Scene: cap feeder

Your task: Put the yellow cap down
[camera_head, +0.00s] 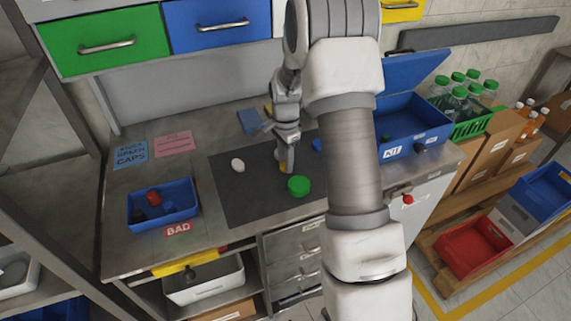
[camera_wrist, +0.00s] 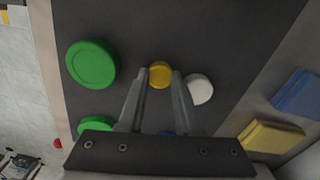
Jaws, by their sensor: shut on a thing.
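My gripper (camera_wrist: 160,80) is shut on a small round yellow cap (camera_wrist: 160,74), seen between its fingertips in the wrist view. In the head view the yellow cap (camera_head: 284,169) shows at the finger ends, low over the dark mat (camera_head: 245,200). I cannot tell whether it touches the mat. A large green cap (camera_wrist: 91,64) lies on the mat, apart from the fingers; the head view shows a green cap (camera_head: 299,186) just in front of the gripper. A white cap (camera_wrist: 199,89) lies close beside one fingertip.
A white piece (camera_head: 238,165) lies on the mat's left part. A blue bin (camera_head: 185,216) marked BAD holds red and dark pieces at left. A blue KIT box (camera_head: 432,131) stands open at right, partly behind my arm. The mat's front left is clear.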

